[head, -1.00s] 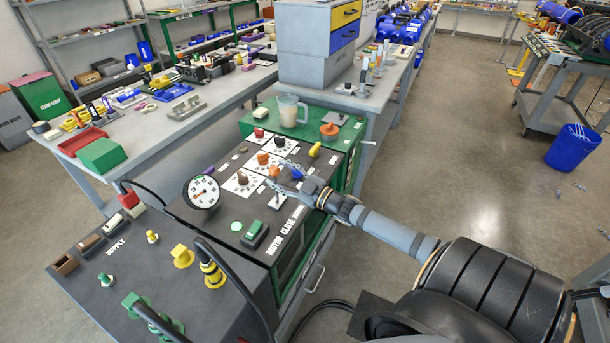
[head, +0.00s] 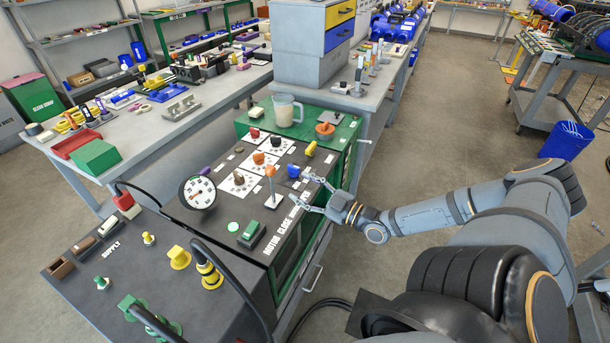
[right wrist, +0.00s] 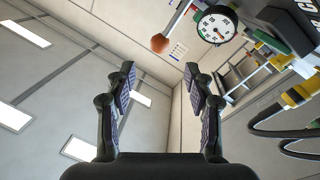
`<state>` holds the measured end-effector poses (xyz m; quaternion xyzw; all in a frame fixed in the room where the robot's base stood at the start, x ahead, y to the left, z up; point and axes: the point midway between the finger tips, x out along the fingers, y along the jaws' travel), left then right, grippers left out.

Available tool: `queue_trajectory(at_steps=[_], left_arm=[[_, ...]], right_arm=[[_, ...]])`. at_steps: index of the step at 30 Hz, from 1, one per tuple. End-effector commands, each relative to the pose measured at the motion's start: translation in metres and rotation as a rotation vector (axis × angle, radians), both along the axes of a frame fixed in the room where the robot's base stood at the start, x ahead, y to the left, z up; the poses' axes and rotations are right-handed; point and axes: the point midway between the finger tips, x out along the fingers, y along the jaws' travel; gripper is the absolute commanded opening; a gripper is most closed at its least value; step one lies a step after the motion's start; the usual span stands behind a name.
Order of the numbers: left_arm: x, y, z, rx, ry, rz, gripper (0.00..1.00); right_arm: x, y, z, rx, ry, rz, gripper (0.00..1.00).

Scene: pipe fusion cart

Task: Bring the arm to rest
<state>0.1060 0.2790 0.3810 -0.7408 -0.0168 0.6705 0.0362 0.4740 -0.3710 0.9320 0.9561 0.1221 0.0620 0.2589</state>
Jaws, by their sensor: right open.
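My right gripper (head: 306,192) is open and empty. In the head view it hangs at the right edge of the black control panel (head: 225,215), beside the lever with an orange knob (head: 270,171). A gap shows between the fingers and the lever. In the right wrist view the two open fingers (right wrist: 158,95) frame the wall and ceiling, with nothing between them. The orange knob (right wrist: 159,43) shows beyond the fingertips there, and the gauge (right wrist: 216,25) is to its right. My left gripper is not in view.
The panel carries a round gauge (head: 198,192), a green switch (head: 250,230), a blue knob (head: 293,171) and several other knobs. A clear pitcher (head: 287,110) stands on the green top behind. A blue bin (head: 566,140) stands on the floor at right. Open floor (head: 450,110) lies right of the cart.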

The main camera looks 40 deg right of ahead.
Motion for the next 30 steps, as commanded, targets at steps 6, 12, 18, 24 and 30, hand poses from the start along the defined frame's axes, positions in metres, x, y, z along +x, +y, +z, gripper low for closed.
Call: queue_trajectory(at_steps=[6, 12, 18, 24, 30], left_arm=[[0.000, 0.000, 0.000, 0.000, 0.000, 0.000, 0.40], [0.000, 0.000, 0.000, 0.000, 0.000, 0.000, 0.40], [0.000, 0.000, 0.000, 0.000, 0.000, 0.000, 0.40], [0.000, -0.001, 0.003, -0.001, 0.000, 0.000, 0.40], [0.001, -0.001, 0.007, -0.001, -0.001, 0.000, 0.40]], right_arm=[[-0.001, 0.000, 0.000, 0.001, 0.000, -0.002, 0.53], [-0.001, 0.000, 0.000, 0.001, 0.001, -0.001, 0.53], [0.000, -0.004, -0.002, -0.003, 0.002, -0.008, 0.53], [-0.013, -0.087, -0.065, -0.074, 0.107, -0.152, 0.53], [-0.081, -0.166, -0.209, -0.077, 0.417, -0.387, 0.53]])
